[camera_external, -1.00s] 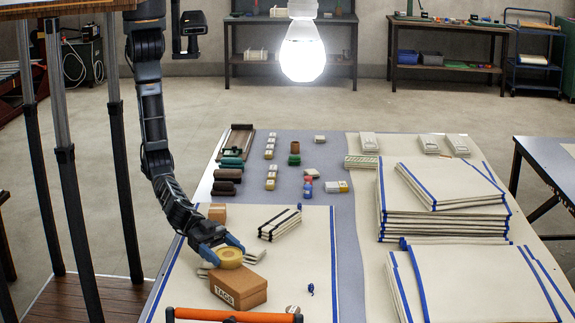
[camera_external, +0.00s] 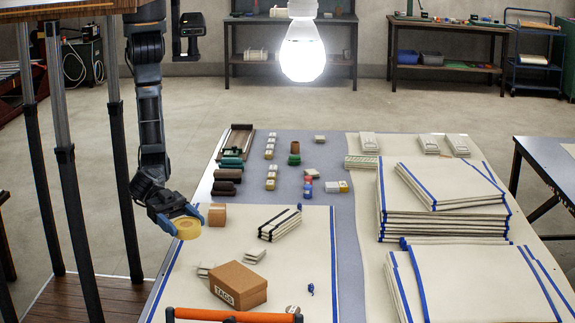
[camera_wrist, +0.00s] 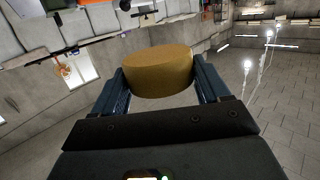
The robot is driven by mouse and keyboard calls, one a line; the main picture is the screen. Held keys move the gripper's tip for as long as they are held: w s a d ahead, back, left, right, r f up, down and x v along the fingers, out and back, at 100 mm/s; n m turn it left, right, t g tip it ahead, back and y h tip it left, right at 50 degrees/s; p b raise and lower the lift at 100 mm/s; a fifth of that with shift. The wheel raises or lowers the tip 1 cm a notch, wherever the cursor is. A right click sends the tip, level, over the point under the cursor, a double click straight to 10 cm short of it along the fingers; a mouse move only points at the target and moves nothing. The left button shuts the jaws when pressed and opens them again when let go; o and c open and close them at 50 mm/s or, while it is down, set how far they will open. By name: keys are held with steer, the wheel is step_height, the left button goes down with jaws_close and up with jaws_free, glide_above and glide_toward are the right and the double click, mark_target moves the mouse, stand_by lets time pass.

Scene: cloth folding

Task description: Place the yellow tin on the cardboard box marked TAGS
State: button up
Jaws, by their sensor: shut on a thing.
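The yellow tin (camera_external: 187,228) is a short round tin held in the air over the left edge of the table. My gripper (camera_external: 181,219) is shut on it, one blue finger on each side. The wrist view also shows the tin (camera_wrist: 158,71) between the two fingers (camera_wrist: 160,84). The brown cardboard box marked TAGS (camera_external: 238,285) sits closed on the cream cloth near the front of the table. Its top is bare, and the tin is above, behind and left of it, apart from it.
A smaller brown box (camera_external: 217,215) stands just right of the tin. Small pale stacks (camera_external: 254,254) lie behind the TAGS box, and a strapped cloth bundle (camera_external: 280,225) lies beyond. An orange bar (camera_external: 230,315) crosses the front. Large cloth stacks (camera_external: 445,200) fill the right side.

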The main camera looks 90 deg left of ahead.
steer(key=s+d+r+b, duration=0.1)
steer(key=s+d+b, duration=0.2)
steer(key=s+b, duration=0.1)
steer(key=shift+w+a+f+p, duration=0.1)
steer(key=shift+w+a+f, duration=0.4)
steer(key=shift+w+f, duration=1.25)
steer(key=shift+w+a+f+p, duration=0.15)
steer(key=shift+w+a+f, duration=0.4)
steer(key=shift+w+f, duration=1.2)
steer(key=shift+w+a+f+p, duration=0.1)
steer(key=shift+w+a+f, duration=0.4)
steer(key=shift+w+f, duration=1.25)
steer(key=shift+f, duration=0.1)
steer(key=shift+f, duration=0.1)
steer(key=o, duration=1.4)
